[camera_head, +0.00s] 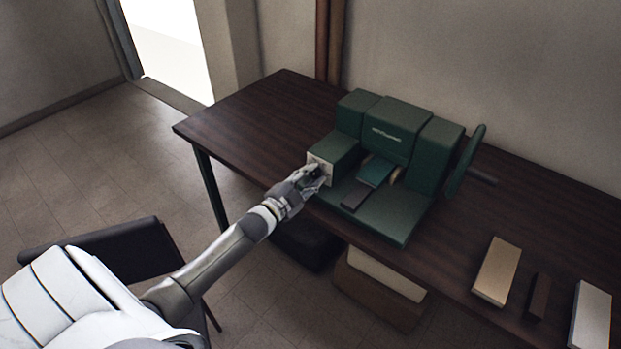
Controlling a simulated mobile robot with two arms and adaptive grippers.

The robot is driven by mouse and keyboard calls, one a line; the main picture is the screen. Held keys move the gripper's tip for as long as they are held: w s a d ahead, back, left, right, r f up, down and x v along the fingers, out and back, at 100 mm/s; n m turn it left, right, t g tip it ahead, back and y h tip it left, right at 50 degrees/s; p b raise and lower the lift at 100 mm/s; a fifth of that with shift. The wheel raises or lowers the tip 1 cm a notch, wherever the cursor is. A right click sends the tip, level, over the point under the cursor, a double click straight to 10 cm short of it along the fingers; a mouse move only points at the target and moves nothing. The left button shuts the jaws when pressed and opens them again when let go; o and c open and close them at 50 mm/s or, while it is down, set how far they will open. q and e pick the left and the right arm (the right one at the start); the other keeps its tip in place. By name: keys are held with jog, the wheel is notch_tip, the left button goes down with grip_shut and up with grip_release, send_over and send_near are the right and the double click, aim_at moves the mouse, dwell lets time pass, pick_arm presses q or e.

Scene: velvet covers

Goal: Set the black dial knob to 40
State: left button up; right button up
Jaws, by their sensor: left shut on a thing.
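A green machine (392,128) stands on the dark wooden table. On its left front is a small green block with a pale dial plate (316,160). My left gripper (318,172) is right at this plate, shut on the black dial knob. The knob is mostly hidden by the fingers, and the dial's numbers are too small to read. My right gripper is not in view.
The table (262,110) has free room at its left end. A tan block (497,271), a dark narrow block (537,296) and a white block (591,316) lie at the right. A handwheel (466,162) sticks out on the machine's right. A box (378,290) is under the table.

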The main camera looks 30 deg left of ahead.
pick_arm(q)
jog(key=shift+m, duration=0.5)
jog(key=o, duration=1)
jog(key=shift+o, duration=0.2)
jog(key=shift+s, duration=0.1)
jog(key=s+a, duration=0.1)
jog(key=s, duration=1.1)
